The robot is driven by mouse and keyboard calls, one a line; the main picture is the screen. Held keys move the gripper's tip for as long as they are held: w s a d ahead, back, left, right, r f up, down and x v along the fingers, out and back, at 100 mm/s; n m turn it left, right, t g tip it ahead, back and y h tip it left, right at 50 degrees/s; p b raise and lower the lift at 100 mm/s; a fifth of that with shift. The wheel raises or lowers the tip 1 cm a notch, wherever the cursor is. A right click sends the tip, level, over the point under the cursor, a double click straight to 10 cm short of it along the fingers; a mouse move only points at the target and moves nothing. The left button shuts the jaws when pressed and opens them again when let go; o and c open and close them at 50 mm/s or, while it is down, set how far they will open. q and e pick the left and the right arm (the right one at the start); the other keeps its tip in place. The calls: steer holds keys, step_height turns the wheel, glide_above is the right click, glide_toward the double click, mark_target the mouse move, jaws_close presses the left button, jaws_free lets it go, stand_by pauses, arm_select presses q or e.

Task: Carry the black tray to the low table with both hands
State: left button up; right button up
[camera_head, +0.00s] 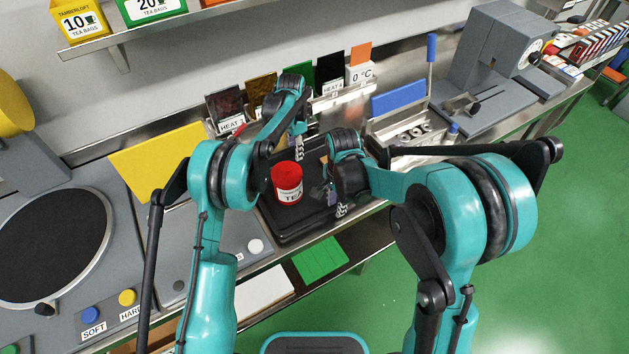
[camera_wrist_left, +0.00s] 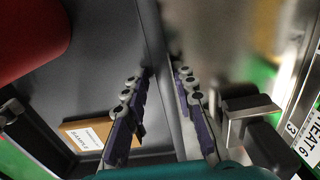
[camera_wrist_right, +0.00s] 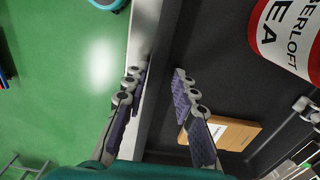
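The black tray (camera_head: 283,233) lies on the steel counter in the head view. A red tea tin (camera_head: 287,183) stands on it; it also shows in the right wrist view (camera_wrist_right: 288,35). A brown packet with a white label (camera_wrist_right: 225,131) lies on the tray floor. My left gripper (camera_head: 299,150) is at the tray's far side. In the left wrist view its fingers (camera_wrist_left: 164,72) are apart, one on each side of the tray wall (camera_wrist_left: 158,60). My right gripper (camera_head: 338,210) is at the near right side. In the right wrist view its fingers (camera_wrist_right: 158,74) are apart, straddling the tray wall (camera_wrist_right: 165,60).
Several upright heat cards (camera_head: 330,70) stand behind the tray. A steel holder with a blue panel (camera_head: 398,99) is at its right, and a grey panel with buttons (camera_head: 190,235) at its left. A lower shelf with a green sheet (camera_head: 320,259) is below. Green floor is open at right.

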arm_select(q)
jaws_close()
arm_select(e)
jaws_close()
arm_select(q)
steer(key=shift+r, duration=0.15)
arm_select(e)
steer(key=shift+r, duration=0.15)
